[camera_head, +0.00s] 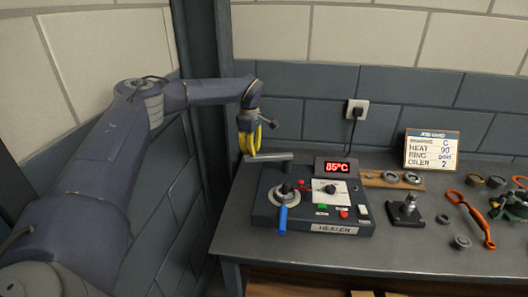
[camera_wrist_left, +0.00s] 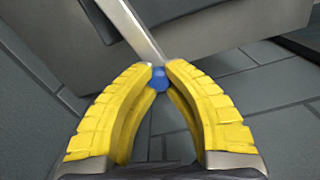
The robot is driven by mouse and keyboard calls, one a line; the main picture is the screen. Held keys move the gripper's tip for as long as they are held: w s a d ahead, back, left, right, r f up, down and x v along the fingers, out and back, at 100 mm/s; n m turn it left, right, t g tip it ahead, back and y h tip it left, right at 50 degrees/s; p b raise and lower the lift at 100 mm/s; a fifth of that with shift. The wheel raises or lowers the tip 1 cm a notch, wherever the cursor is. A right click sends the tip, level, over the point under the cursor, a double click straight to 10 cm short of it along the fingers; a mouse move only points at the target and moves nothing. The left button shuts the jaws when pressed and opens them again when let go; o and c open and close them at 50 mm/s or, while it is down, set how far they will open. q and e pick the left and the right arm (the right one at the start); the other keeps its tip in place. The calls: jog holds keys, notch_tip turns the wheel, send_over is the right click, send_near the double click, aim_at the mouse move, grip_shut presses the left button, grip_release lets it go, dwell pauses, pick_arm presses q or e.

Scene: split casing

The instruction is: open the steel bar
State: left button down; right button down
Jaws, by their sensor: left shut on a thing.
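The steel bar (camera_head: 275,157) is a flat grey bar lying roughly level at the back left of the heater box (camera_head: 318,229). My left gripper (camera_head: 253,154) comes down on the bar's left end with its yellow fingers. In the left wrist view, the bar (camera_wrist_left: 138,30) runs from the top edge down to the fingertips of my left gripper (camera_wrist_left: 159,66). A blue piece (camera_wrist_left: 159,80) shows between the fingers at the bar's end. The fingers are shut on this end and partly hide it. My right gripper is not in view.
The heater has a red display (camera_head: 337,167) and a dial with a blue handle (camera_head: 283,219). A sign (camera_head: 431,149), a wooden ring holder (camera_head: 375,180), a black stand (camera_head: 405,213) and an orange tool (camera_head: 472,213) are to the right. The front table strip is clear.

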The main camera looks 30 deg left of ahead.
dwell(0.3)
pick_arm(q)
jog(key=c, duration=1.2)
grip_release()
jog(key=shift+o, duration=0.2)
jog(key=shift+r, duration=0.1)
notch_tip(320, 180, up, 12)
